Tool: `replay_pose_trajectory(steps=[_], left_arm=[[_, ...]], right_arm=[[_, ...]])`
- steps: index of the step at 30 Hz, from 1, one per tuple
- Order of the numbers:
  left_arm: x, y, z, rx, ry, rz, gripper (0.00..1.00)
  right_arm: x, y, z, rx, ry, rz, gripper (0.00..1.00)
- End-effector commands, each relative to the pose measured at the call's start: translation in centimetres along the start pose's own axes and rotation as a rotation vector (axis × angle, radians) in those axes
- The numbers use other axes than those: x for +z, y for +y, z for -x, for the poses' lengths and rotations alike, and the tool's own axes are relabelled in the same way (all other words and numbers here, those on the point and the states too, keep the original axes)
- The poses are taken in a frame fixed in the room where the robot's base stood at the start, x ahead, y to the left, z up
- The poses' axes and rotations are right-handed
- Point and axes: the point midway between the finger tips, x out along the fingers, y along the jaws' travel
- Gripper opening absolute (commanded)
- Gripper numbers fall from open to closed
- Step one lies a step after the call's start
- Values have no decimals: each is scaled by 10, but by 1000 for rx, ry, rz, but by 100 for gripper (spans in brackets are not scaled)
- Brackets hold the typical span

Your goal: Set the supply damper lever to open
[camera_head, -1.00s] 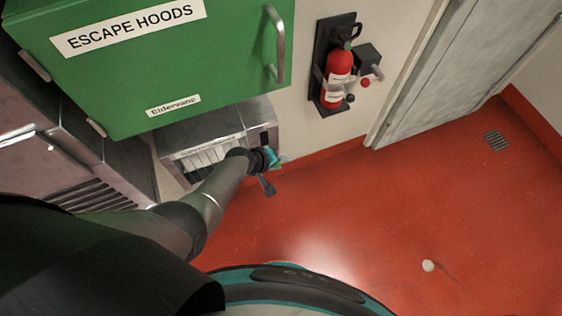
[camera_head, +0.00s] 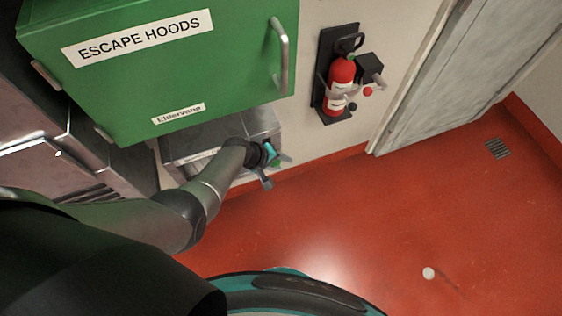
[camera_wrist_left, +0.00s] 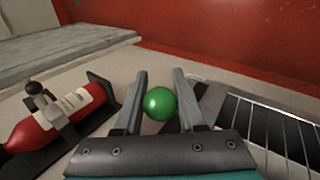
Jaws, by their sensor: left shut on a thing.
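The grey metal damper box (camera_head: 205,138) is on the wall under the green cabinet. Its slatted front shows in the left wrist view (camera_wrist_left: 270,130). A round green knob (camera_wrist_left: 160,103), apparently the lever's end, sits between the two grey fingers of my left gripper (camera_wrist_left: 160,85). The gripper (camera_head: 276,170) is at the box's right front corner in the head view and is shut on the knob. The lever's shaft is hidden behind the knob and gripper, and my forearm covers much of the box front. My right gripper is not in view.
The green escape hoods cabinet (camera_head: 160,65) overhangs the box. A red fire extinguisher (camera_head: 340,85) hangs on the wall to the right, beside a grey door (camera_head: 460,70).

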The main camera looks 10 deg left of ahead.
Motion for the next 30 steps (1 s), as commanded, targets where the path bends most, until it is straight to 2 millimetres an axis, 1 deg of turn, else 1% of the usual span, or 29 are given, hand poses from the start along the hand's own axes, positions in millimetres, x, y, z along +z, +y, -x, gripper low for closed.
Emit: replay_pose_trajectory(steps=[1,6,9,16,20,23,30], left_arm=[[-3,6,1,9,6,-3,40],[-2,4,1,7,4,-3,60],[-1,3,0,5,3,-2,69],[0,2,0,3,1,-1,69],[0,2,6,2,1,-1,69],[0,2,16,2,2,0,69],[0,3,52,2,2,-1,69]], right_arm=[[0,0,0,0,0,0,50],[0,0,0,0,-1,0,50],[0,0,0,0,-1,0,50],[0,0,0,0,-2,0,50],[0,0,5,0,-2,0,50],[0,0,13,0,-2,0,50],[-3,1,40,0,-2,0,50]])
